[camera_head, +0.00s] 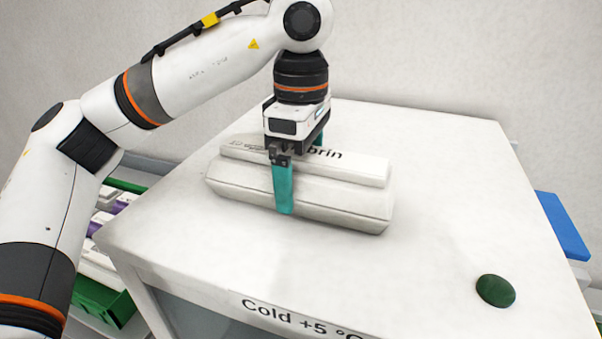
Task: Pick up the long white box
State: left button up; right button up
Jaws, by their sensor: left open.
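A long white box (345,200) lies on the white top of a cold cabinet. A narrower white raised part (355,167) with dark lettering ending in "brin" runs along its top; I cannot tell whether it is a separate box. My left gripper (300,178) points down over the middle of the box. Its teal fingers are open, one in front of the box's near side and one behind the raised part. The far finger is mostly hidden. I cannot tell whether the fingers touch the box. My right gripper is not in view.
The cabinet top (440,250) is clear around the box, apart from a dark green round knob (495,291) at the front right. The cabinet front reads "Cold +5 °C". A green bin (103,302) is at the lower left, and a blue panel (563,226) at the right.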

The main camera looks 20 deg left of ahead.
pick_arm(q)
jog(key=shift+r, duration=0.1)
jog(key=c, duration=1.2)
